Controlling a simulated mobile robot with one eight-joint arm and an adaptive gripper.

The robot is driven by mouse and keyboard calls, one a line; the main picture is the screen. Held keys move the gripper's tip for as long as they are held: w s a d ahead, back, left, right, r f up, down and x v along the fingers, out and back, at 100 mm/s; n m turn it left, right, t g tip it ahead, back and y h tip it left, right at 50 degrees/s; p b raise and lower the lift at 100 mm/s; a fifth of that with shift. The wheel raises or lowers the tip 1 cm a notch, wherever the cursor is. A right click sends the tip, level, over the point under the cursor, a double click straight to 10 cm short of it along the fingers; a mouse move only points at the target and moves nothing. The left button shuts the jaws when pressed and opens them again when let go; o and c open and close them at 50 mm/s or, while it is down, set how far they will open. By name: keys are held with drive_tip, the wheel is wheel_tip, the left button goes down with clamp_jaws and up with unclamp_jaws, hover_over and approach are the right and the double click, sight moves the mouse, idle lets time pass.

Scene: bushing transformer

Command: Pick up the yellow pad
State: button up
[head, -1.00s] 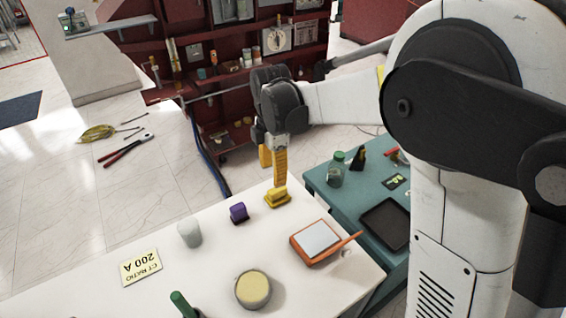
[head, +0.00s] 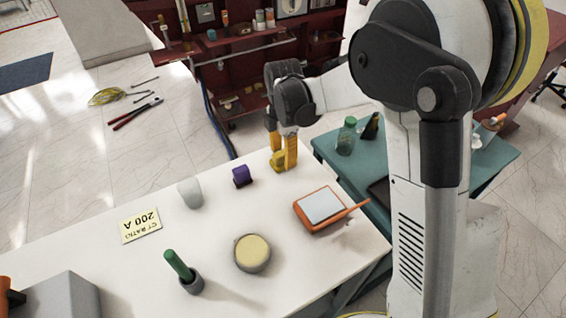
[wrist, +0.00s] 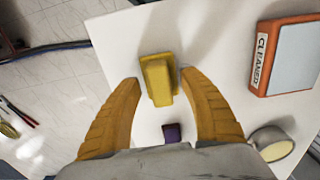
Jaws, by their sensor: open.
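The yellow pad (wrist: 158,80) is a small yellow block with a raised narrower part on top. It rests on the white table near its far edge. In the head view the pad (head: 276,162) is partly hidden by a finger. My gripper (wrist: 160,82) is open, its two orange-yellow fingers on either side of the pad at its near end, with gaps showing in the wrist view. In the head view my gripper (head: 282,154) is low over the table at the pad. I cannot tell the exact height of the tips.
A purple block (head: 242,176), a white cylinder (head: 190,193) and a round tub with a pale yellow top (head: 252,254) stand nearby. An orange-framed cleaner pad (head: 322,208) lies right. A green-handled item (head: 180,266) stands in front. A teal table (head: 335,172) adjoins.

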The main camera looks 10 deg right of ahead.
sight(283, 153)
drive_tip(key=shift+f, duration=0.3)
drive_tip(key=shift+r, duration=0.1)
clamp_jaws()
wheel_tip(283, 153, up, 4)
drive_tip(key=shift+p, duration=0.95)
drive_tip(key=s+d+r+p, duration=0.3)
drive_tip(key=s+d+r, duration=0.3)
drive_tip(key=s, duration=0.4)
drive_tip(key=shift+r, duration=0.5)
